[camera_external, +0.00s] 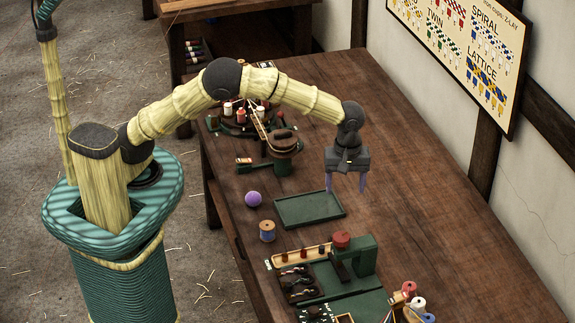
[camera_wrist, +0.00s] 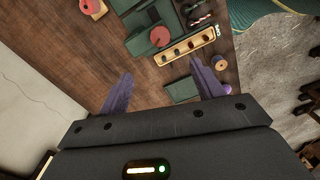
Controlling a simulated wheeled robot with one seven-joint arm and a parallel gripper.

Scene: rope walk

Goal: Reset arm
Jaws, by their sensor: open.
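My arm reaches over the wooden table (camera_external: 430,190) from the left. My gripper (camera_external: 346,188) hangs above the table with its two purple fingers pointing down. It is just right of and above the shallow green tray (camera_external: 310,208), which looks empty. The green tray is partly hidden behind the right finger in that view.
A purple ball (camera_external: 253,198) and a blue spool (camera_external: 267,231) stand left of the tray. A green press with a red knob (camera_external: 342,239), a wooden peg strip (camera_external: 300,256) and several spools (camera_external: 415,303) stand nearer. A round spool stand (camera_external: 240,120) is behind. The table's right side is clear.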

